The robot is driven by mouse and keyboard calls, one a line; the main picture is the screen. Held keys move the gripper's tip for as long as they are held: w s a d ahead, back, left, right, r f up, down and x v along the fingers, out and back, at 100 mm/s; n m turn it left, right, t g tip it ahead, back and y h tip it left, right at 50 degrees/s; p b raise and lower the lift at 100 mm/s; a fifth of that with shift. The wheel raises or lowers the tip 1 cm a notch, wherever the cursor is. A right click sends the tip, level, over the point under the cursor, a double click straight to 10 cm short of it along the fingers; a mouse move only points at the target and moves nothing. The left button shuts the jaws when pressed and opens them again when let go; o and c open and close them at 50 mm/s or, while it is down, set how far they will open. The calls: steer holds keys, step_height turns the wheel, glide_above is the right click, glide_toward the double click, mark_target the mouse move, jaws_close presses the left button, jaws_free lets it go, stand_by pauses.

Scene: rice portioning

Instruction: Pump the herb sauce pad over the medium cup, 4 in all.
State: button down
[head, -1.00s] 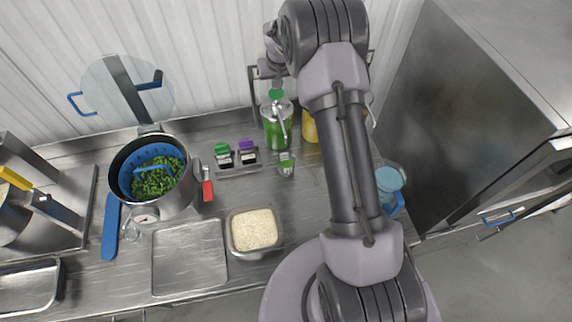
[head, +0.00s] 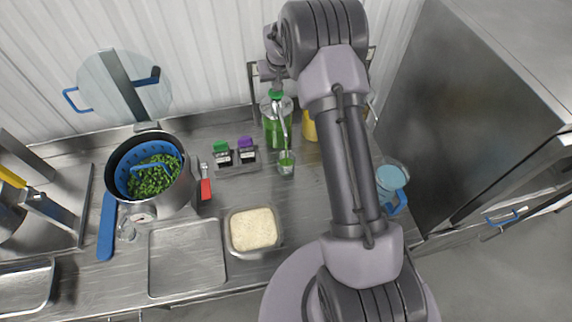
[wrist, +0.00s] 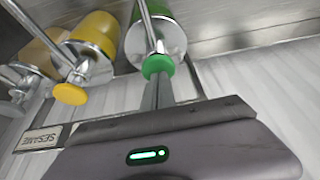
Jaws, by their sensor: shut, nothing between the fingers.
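The herb sauce dispenser (head: 276,132) is a clear jar of green sauce with a metal pump and a round green pad (head: 276,95). A small clear cup (head: 287,169) stands under its spout with green sauce in it. A thin green stream shows between spout and cup. My gripper (head: 275,86) is shut and empty, right over the pad. In the wrist view, the closed fingertips (wrist: 157,84) meet the green pad (wrist: 157,65) and seem to press on it. Which size the cup is cannot be told.
A yellow sauce dispenser (head: 310,126) stands just right of the green one. A rice container (head: 253,230) sits in front. A blue jug (head: 391,180) stands right.

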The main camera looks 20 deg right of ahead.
steer(key=shift+f+b, duration=0.4)
steer(key=shift+f, duration=0.25)
steer(key=shift+r+p, duration=0.75)
steer(key=shift+r, duration=1.1)
step_height(320, 180, up, 6)
steer(key=p, duration=0.3)
